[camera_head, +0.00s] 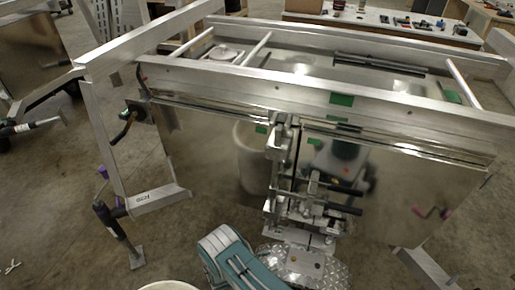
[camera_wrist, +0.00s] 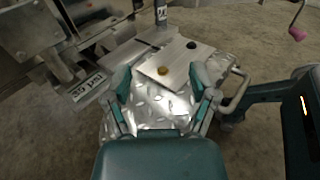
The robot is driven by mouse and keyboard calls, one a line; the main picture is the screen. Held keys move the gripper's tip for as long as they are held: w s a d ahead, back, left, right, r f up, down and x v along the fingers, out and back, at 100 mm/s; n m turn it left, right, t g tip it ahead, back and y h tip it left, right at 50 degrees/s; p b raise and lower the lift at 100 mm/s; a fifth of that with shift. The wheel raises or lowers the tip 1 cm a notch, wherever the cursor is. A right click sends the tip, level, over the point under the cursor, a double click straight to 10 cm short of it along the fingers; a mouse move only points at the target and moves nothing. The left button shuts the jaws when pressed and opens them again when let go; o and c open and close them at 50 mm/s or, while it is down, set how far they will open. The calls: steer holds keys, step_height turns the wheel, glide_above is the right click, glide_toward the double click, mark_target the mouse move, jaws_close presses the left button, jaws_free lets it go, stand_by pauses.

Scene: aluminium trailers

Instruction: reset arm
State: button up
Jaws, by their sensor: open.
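My gripper (camera_wrist: 160,82) is open in the wrist view, its two teal fingers spread apart. Nothing is seen held between them. Below and beyond the fingers are a diamond-patterned metal plate (camera_wrist: 152,116) and a flat plate with a brass knob and a black knob (camera_wrist: 178,66). I cannot tell whether the fingers touch either one. In the head view, a teal part of my arm shows at the bottom centre, close to the trailer's latch hardware (camera_head: 300,185). The fingertips are not clear there.
The aluminium trailer (camera_head: 330,95) fills the head view's middle, with its frame rails above and shiny panels below. A jack leg (camera_head: 115,230) stands at left. A workbench with tools (camera_head: 380,20) is at the back. Open concrete floor shows at lower left.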

steer(key=w+r+m+g+y, duration=0.1)
steer(key=w+r+m+g, duration=0.2)
steer(key=r, duration=0.5)
steer(key=w+r+m+g+y, duration=0.1)
steer(key=w+r+m+g, duration=0.15)
steer(key=r, duration=0.55)
steer(key=s+d+r+m+g+y, duration=0.1)
steer(key=d+r+m+y, duration=0.25)
steer(key=r, duration=0.55)
steer(key=s+d+r+m+g+y, duration=0.15)
steer(key=r+m, duration=0.25)
steer(key=r, duration=0.5)
steer(key=s+d+r+m+t+y, duration=0.3)
steer(key=s+r+m+y, duration=0.1)
steer(key=s+r, duration=0.6)
steer(key=s+d+r+m+t+y, duration=0.3)
steer(key=s+r+m+y, duration=0.2)
steer(key=s+r, duration=0.5)
steer(key=shift+d+r+t, duration=0.25)
steer(key=shift+t, duration=0.15)
